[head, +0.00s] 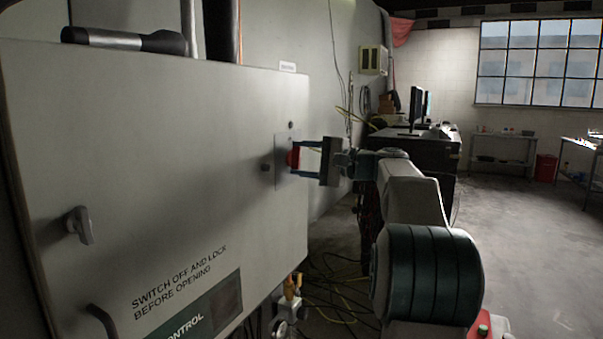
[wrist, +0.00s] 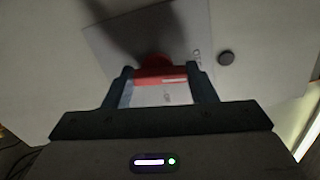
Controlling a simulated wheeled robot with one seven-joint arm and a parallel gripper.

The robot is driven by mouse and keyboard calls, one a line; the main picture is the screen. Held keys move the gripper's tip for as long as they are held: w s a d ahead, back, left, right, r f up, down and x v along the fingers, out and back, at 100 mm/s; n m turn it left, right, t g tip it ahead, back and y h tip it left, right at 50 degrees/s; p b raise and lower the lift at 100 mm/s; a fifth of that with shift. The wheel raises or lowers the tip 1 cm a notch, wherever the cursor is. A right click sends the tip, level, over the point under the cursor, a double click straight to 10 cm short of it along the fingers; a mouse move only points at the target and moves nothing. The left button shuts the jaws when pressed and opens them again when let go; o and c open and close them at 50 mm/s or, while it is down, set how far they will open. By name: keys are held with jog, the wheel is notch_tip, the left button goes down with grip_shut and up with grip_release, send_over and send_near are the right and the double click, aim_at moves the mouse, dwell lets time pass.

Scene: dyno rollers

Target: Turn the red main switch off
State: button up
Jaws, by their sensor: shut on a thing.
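The red main switch (head: 293,157) sits on a small pale plate (head: 281,161) on the front of a grey cabinet (head: 190,130) in the head view. My gripper (head: 300,158) reaches it from the right, its two fingers around the red handle. In the wrist view the red switch (wrist: 160,74) lies between the fingertips of my gripper (wrist: 162,76), and they are shut on it. A white mark shows along the handle's edge. The plate's lettering is partly hidden and too small to read fully.
The cabinet door also carries a grey latch (head: 79,225), a dark handle (head: 102,320) and a warning text. A dark cylindrical tool (head: 124,40) lies on the cabinet top. Cables (head: 335,290) lie on the floor below. Open floor (head: 530,230) is at the right.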

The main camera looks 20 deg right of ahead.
jog(key=shift+f+n+b, duration=0.15)
jog(key=shift+n+b, duration=0.65)
jog(key=shift+n, duration=0.2)
jog(key=o, duration=1)
jog(key=shift+s, duration=0.1)
jog(key=v, duration=1.3)
jog(key=shift+s+d, duration=0.2)
jog(key=shift+s, duration=0.05)
